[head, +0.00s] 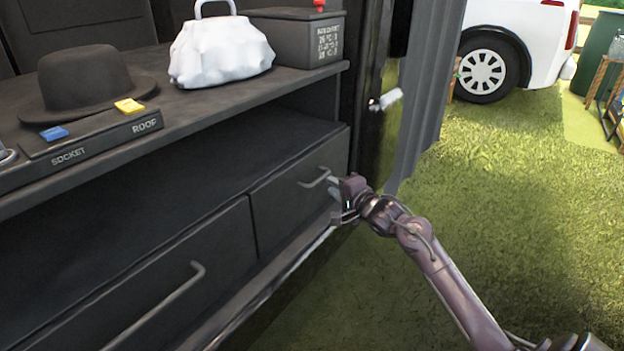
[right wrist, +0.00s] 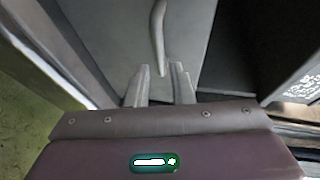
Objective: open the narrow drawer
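The narrow drawer (head: 290,208) is the dark right-hand drawer under the counter, and it looks closed. Its curved metal handle (head: 315,179) is on the front; in the right wrist view the handle (right wrist: 158,35) runs down toward my fingers. My right gripper (head: 338,198) is beside the handle at the drawer's right end. In the right wrist view the right gripper (right wrist: 161,70) has its two fingers apart, with the handle's lower end between the tips. I see a gap around the handle, and contact cannot be told. My left gripper is not in view.
A wider drawer (head: 165,285) with a long handle is to the left. On the counter (head: 190,117) are a black hat (head: 85,80), a white bag (head: 220,50) and a dark box (head: 295,37). A dark post and grey curtain (head: 425,90) stand right of the drawers. Grass is open beyond.

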